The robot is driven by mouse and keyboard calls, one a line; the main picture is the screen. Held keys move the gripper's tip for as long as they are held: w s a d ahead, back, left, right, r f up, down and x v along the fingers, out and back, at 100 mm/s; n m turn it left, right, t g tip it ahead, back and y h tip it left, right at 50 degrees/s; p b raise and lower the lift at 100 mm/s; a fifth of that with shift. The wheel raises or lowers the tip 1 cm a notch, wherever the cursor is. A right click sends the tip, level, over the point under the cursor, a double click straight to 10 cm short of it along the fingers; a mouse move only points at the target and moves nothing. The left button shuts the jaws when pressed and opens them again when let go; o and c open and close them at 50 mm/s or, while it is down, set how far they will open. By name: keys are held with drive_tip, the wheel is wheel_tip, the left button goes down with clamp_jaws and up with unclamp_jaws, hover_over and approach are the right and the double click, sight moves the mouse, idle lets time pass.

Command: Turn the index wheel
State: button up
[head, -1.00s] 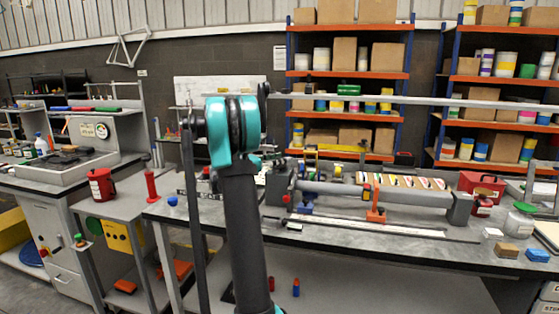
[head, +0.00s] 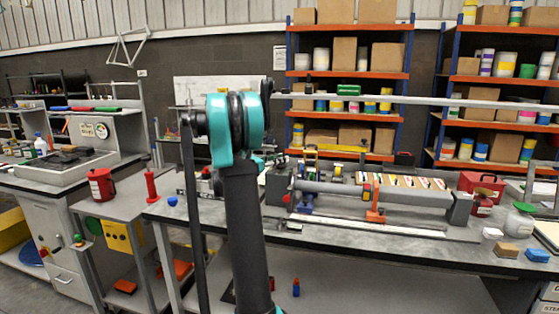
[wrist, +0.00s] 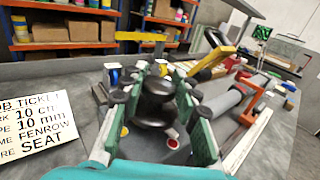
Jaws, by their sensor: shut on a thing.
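In the wrist view, my gripper (wrist: 157,74) has its green-padded fingers on either side of a dark round wheel-like part (wrist: 153,102), closed on it. I take this for the index wheel; its markings cannot be read. Beside it on the right, a grey tube (wrist: 222,104) runs along the fixture, with an orange clamp (wrist: 252,108). In the head view, the tube (head: 335,189) lies between dark grey end blocks (head: 460,209) on the bench, with the orange clamp (head: 376,208) across it. The wheel and fingers cannot be clearly made out there.
A job ticket (wrist: 38,125) lies left of my gripper. A blue clamp (head: 305,204) and a yellow-handled part (wrist: 212,63) are close to the tube. A red case (head: 481,185) and small blocks (head: 507,249) are at the bench's right. The bench front (head: 350,243) is mostly clear.

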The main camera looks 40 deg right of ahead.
drive_tip(key=n+t, duration=0.2)
drive_tip(key=t, duration=0.1)
drive_tip(key=n+t+y, duration=0.1)
drive_tip(key=n+t, duration=0.1)
drive_tip(key=t, duration=0.1)
drive_tip(key=shift+s, duration=0.15)
drive_tip(key=n+t+y, duration=0.2)
drive_tip(key=t, duration=0.1)
drive_tip(key=n+t+y, duration=0.2)
drive_tip(key=t, duration=0.1)
drive_tip(key=shift+d+n, duration=0.15)
drive_tip(key=shift+n, duration=0.25)
drive_tip(key=n+t+y, duration=0.3)
drive_tip(key=y, duration=0.1)
drive_tip(key=shift+n+t+y, duration=0.3)
drive_tip(key=shift+y, duration=0.1)
drive_tip(key=n+t+y, duration=0.1)
drive_tip(key=n+y, duration=0.1)
drive_tip(key=y, duration=0.1)
drive_tip(key=n+y, duration=0.2)
drive_tip(key=y, duration=0.1)
drive_tip(key=shift+t, duration=0.4)
drive_tip(key=shift+n+y, duration=0.3)
drive_tip(key=shift+y, duration=0.2)
drive_tip(key=o, duration=1.2)
drive_tip(key=shift+w, duration=0.2)
drive_tip(key=shift+c, duration=0.2)
